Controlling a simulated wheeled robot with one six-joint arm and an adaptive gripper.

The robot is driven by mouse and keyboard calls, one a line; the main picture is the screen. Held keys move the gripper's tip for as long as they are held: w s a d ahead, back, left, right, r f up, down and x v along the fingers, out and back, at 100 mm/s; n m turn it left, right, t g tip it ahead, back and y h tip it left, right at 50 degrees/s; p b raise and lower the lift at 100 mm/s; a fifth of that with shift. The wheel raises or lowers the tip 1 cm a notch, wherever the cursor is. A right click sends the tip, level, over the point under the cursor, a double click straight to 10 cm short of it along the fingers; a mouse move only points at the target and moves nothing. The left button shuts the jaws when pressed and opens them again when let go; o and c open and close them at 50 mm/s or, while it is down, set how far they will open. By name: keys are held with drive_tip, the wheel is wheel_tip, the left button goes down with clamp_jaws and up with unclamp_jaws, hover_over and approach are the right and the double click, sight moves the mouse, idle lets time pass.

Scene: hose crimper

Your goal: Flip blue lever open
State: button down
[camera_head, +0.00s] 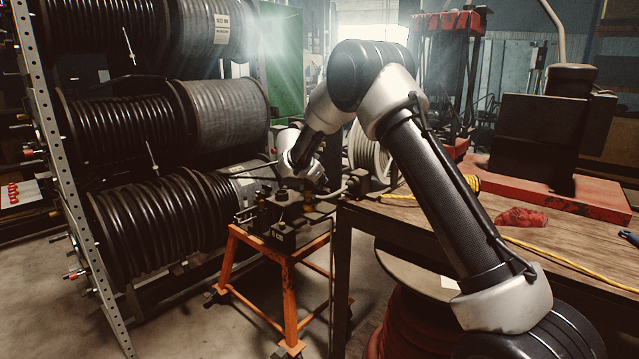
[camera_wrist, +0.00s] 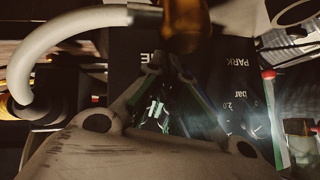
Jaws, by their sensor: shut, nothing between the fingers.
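The crimper machine (camera_head: 281,218) is a dark block with knobs and fittings on top of an orange stand. I cannot pick out a blue lever for certain in either view. In the wrist view my gripper (camera_wrist: 168,62) reaches up through the middle, its fingers close together and holding nothing. It is in front of a dark panel (camera_wrist: 236,82) with white lettering that reads "PARK" and "bar". A brownish cylinder (camera_wrist: 186,22) is just beyond the fingertips. In the head view my wrist is above and behind the machine, and the fingertips are too small and dark to make out.
A pale curved hose (camera_wrist: 42,52) runs along the left of the wrist view. A slim rod with a red tip (camera_wrist: 272,112) stands at right. The orange stand (camera_head: 290,305) is beside a wooden workbench (camera_head: 590,252). Reels of black hose (camera_head: 120,120) fill the left.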

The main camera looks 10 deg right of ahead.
drive_tip(key=shift+r, duration=0.1)
drive_tip(key=shift+r, duration=0.7)
drive_tip(key=shift+s+r, duration=0.1)
